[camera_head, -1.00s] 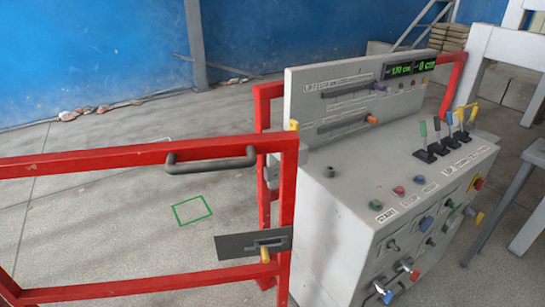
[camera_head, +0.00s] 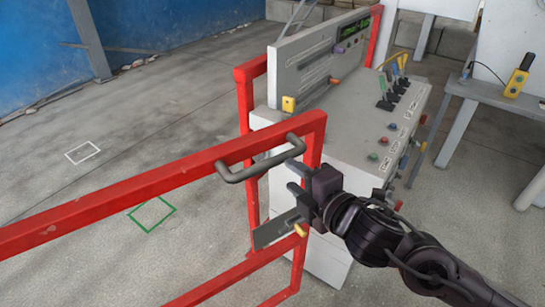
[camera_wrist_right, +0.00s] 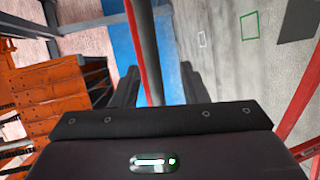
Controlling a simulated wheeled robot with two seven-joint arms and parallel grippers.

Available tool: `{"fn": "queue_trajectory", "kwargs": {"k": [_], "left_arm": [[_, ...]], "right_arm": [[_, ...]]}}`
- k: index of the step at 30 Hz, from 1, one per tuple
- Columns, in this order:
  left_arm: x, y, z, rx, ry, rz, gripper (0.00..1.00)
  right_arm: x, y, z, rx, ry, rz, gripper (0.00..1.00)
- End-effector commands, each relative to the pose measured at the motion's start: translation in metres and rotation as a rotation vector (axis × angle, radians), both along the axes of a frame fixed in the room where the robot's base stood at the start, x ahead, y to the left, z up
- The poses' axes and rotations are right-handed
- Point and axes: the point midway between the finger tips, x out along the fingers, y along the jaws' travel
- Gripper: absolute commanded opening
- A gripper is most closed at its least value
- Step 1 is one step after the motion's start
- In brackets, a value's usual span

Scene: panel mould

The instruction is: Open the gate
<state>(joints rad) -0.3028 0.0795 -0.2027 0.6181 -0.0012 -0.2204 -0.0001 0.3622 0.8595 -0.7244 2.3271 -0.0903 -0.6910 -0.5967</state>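The red gate (camera_head: 130,193) crosses the head view from the left edge to an upright end post. A grey bar handle (camera_head: 262,168) is fixed along its top rail. Below the handle is a dark latch plate (camera_head: 272,231) with a yellow knob (camera_head: 300,230). My right gripper (camera_head: 292,178) is beside the gate's end post, just below and right of the handle, its two fingers apart. In the right wrist view a grey bar (camera_wrist_right: 149,45) beside a red rail runs into the gap between the fingers; contact cannot be told. My left gripper is not in view.
The grey control console (camera_head: 350,140) stands right behind the gate's end, with levers and buttons. A grey table (camera_head: 500,100) holds a yellow handset (camera_head: 517,75) at the right. Green (camera_head: 152,215) and white (camera_head: 83,152) outlines mark open floor beyond the gate.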

Motion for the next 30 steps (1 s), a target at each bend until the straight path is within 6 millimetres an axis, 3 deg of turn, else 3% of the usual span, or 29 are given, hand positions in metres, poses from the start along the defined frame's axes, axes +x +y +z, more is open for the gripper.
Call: {"fn": "queue_trajectory", "kwargs": {"k": [2, 5, 18, 30], "left_arm": [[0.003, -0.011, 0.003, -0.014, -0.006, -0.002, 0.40], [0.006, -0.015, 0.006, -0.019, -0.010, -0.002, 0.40], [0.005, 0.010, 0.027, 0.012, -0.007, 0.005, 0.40], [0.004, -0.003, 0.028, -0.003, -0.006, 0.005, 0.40]], "right_arm": [[-0.008, 0.005, 0.010, -0.021, -0.026, 0.025, 0.40], [-0.005, 0.011, 0.013, -0.025, -0.035, 0.033, 0.40], [0.046, 0.045, 0.001, -0.022, -0.033, 0.032, 0.40], [0.052, 0.048, -0.003, -0.023, -0.034, 0.032, 0.37]]}}
